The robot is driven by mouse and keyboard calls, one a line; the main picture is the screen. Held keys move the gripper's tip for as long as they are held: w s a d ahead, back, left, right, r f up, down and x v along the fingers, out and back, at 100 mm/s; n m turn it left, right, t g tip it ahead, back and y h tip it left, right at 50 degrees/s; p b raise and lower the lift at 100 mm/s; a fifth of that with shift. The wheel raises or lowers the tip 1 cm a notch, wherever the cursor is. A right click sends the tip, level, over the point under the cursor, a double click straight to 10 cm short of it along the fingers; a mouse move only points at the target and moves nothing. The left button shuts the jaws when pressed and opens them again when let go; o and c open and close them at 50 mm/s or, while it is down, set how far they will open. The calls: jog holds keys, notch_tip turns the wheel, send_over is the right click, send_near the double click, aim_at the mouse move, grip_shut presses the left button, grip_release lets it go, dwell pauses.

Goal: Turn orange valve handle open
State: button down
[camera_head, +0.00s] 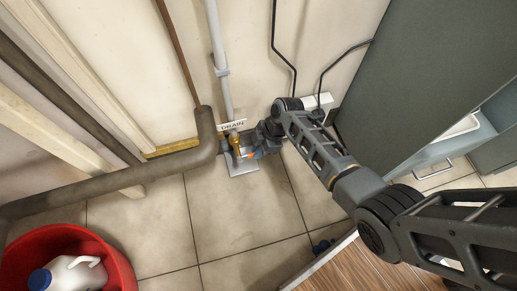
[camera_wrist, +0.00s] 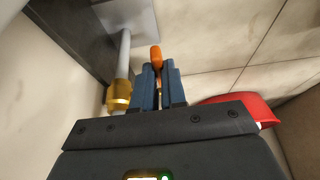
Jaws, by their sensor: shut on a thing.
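The orange valve handle (camera_head: 251,155) sits low by the wall, just under a sign reading DRAIN (camera_head: 232,126). In the wrist view the handle's rounded orange end (camera_wrist: 156,55) sticks out past the fingertips. My gripper (camera_wrist: 158,85) is shut on the handle, with one blue-grey finger on each side of it. The brass valve body (camera_head: 235,141) stands just left of my gripper, and it also shows in the wrist view (camera_wrist: 119,94). My gripper (camera_head: 259,151) hides part of the handle in the head view.
A thick grey-brown pipe (camera_head: 160,170) runs left from near the valve. A red bucket (camera_head: 120,262) holding a white jug (camera_head: 70,275) stands at lower left. A dark grey cabinet (camera_head: 430,70) stands at right. Tiled floor (camera_head: 240,215) in front is mostly clear.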

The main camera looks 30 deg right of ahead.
aim_at(250, 154)
jog(key=shift+r, duration=0.1)
jog(key=shift+a+r+h+p, duration=0.15)
jog(key=shift+r+h+p, duration=0.45)
jog(key=shift+p, duration=0.5)
jog(key=shift+w+a+r+g+h+p, duration=0.2)
jog(key=shift+a+r+g+h+p, duration=0.25)
jog(key=shift+h+p, duration=0.65)
jog(key=shift+w+a+r+g+h+p, duration=0.15)
jog(key=shift+a+r+g+h+p, duration=0.2)
jog(key=shift+h, duration=0.55)
jog(key=shift+w+a+r+g+h+p, duration=0.1)
jog(key=shift+a+r+g+h+p, duration=0.2)
jog(key=shift+h, duration=0.6)
jog(key=shift+f, duration=0.1)
jog(key=c, duration=1.2)
grip_release()
jog(key=shift+a, duration=0.1)
jog(key=shift+p+v, duration=2.15)
jog(key=shift+v, duration=1.75)
